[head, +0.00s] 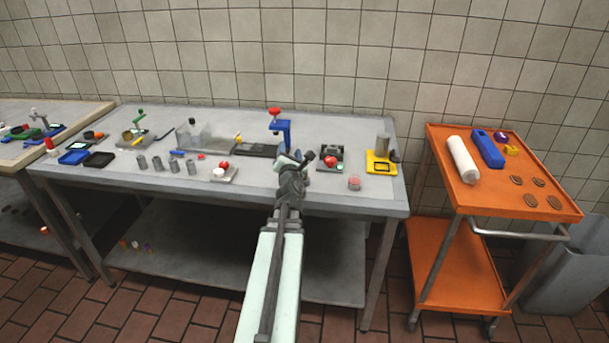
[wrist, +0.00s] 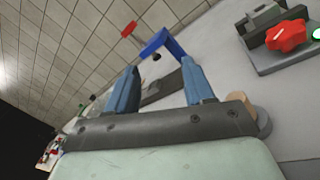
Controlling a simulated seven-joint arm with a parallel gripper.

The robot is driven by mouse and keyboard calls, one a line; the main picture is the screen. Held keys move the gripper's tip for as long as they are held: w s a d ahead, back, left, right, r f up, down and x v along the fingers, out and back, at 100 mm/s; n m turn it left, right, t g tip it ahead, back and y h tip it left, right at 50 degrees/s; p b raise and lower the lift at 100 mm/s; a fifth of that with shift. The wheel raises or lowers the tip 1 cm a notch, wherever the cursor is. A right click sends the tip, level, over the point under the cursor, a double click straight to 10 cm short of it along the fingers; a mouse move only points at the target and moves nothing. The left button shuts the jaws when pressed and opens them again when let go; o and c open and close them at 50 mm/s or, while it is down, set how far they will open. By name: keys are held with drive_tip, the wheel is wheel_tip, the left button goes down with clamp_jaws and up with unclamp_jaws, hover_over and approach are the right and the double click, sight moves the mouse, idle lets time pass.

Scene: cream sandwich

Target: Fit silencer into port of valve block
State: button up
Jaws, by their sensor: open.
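My gripper (head: 291,160) is over the middle of the grey bench, its jaws apart. In the wrist view, nothing is between the two blue fingers (wrist: 160,75). A grey unit with a red star knob (head: 331,160) stands right of my gripper and may be the valve block; it also shows at the upper right of the wrist view (wrist: 287,35), apart from the fingers. I cannot pick out the silencer for certain. A small tan round piece (wrist: 263,115) shows beside the right finger's base, partly hidden by the gripper body. No port can be made out.
A blue press with a red handle (head: 281,128) stands behind my gripper. An orange cart (head: 470,205) stands apart.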

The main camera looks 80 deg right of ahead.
drive_tip(key=s+f+n, duration=0.1)
drive_tip(key=s+a+f+n, duration=0.1)
drive_tip(key=s, duration=0.1)
drive_tip(key=s+f+n, duration=0.1)
drive_tip(key=n, duration=0.1)
drive_tip(key=shift+s+a, duration=0.3)
drive_tip(key=shift+a, duration=0.1)
drive_tip(key=f+n, duration=0.2)
drive_tip(key=shift+s+a+f+t+y, duration=0.2)
drive_tip(key=shift+s+f+t+y, duration=0.1)
drive_tip(key=shift+s, duration=0.1)
drive_tip(key=shift+s+f+n, duration=0.1)
drive_tip(key=shift+f+n, duration=0.3)
drive_tip(key=shift+n, duration=0.1)
drive_tip(key=shift+x, duration=2.45)
drive_tip(key=shift+a+f, duration=0.1)
clamp_jaws()
